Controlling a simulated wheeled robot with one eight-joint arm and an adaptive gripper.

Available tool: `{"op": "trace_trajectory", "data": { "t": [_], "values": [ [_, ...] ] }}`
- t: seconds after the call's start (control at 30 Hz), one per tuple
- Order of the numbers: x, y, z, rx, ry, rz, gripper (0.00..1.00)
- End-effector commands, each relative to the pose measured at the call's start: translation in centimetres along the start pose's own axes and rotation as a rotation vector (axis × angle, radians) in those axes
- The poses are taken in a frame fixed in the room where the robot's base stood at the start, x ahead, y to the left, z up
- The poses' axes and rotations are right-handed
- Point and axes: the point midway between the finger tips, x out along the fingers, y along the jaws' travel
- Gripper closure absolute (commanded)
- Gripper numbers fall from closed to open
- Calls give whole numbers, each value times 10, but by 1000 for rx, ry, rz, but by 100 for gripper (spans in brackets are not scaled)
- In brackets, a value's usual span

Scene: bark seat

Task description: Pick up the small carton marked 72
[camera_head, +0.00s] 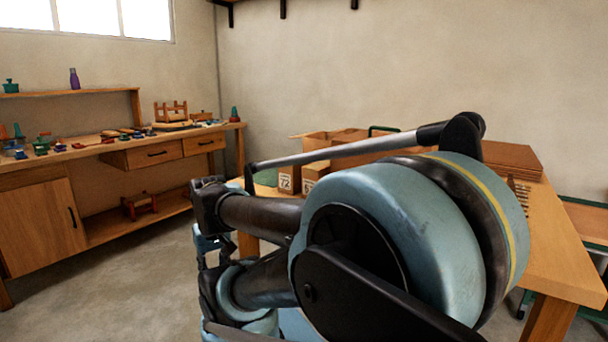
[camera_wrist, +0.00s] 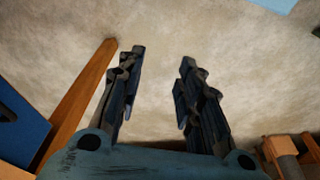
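The small carton marked 72 (camera_head: 289,179) is a brown box with a white label, standing on the wooden table near its far left corner in the head view. A second small carton (camera_head: 314,174) with a partly hidden label stands just to its right. My arm covers much of the table. In the wrist view my gripper (camera_wrist: 160,75) has its two dark fingers spread apart with nothing between them. It points at the bare floor, and the carton is not clearly seen there.
A larger open cardboard box (camera_head: 325,143) stands behind the cartons. Brown flat sheets (camera_head: 512,158) are stacked on the table's right side (camera_head: 560,250). A workbench (camera_head: 100,150) with small items runs along the left wall. The floor (camera_head: 130,260) between is clear.

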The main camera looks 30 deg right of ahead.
Motion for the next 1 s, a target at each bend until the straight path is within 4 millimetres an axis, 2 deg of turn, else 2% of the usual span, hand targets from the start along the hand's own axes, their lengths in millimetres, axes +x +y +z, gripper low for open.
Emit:
{"op": "trace_trajectory", "data": {
  "t": [0.27, 0.37, 0.47, 0.57, 0.77, 1.0],
  "values": [
    [0, 0, 0, 0, 0, 0, 64],
    [-8, 1, 5, 6, 10, 1, 42],
    [-19, 4, -3, 33, 7, 4, 19],
    [-39, 15, -23, 89, -2, 11, 17],
    [-94, 46, -79, 255, -28, 29, 17],
    [-152, 100, -145, 460, -59, 49, 17]
  ]
}}
